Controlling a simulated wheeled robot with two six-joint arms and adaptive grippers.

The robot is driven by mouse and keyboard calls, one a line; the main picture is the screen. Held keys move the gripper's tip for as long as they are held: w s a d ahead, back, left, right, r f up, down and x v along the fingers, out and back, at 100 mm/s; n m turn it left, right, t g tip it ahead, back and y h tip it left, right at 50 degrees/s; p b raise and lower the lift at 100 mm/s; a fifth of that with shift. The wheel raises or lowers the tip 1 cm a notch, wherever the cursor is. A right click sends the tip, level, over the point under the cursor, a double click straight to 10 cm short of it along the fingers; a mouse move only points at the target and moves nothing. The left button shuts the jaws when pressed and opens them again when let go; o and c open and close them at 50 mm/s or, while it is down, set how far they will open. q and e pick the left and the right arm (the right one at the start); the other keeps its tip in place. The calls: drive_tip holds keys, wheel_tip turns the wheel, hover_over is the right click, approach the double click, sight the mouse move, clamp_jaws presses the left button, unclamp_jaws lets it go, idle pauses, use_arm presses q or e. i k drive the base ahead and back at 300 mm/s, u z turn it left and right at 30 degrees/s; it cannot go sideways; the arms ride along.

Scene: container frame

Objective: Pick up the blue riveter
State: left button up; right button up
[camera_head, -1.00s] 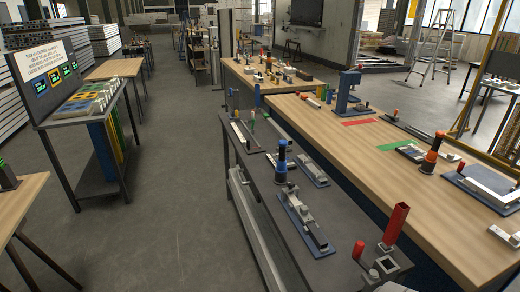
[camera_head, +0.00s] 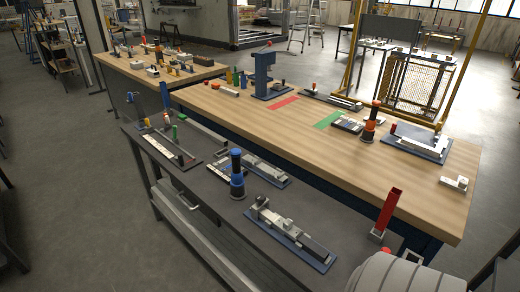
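The blue riveter (camera_head: 237,175) stands upright on the dark grey bench (camera_head: 205,205) in the middle of the head view. It has a blue top, a dark body and a blue ring near its base. It stands beside a blue-based metal fixture (camera_head: 266,170), and a second such fixture (camera_head: 291,234) lies nearer. A similar orange and black tool (camera_head: 371,122) stands on the wooden table behind. Neither of my grippers shows in the view, and nothing is holding the riveter.
The wooden table (camera_head: 310,140) adjoins the grey bench and carries a blue press (camera_head: 264,75), a red mat (camera_head: 284,103) and a green mat (camera_head: 328,119). A red upright handle (camera_head: 389,210) rises at the bench's right end. Floor at left is mostly clear.

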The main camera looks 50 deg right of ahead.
sight(237, 181)
drive_tip(key=z, duration=0.9)
drive_tip(key=i, duration=0.9)
drive_tip(key=z, duration=0.85)
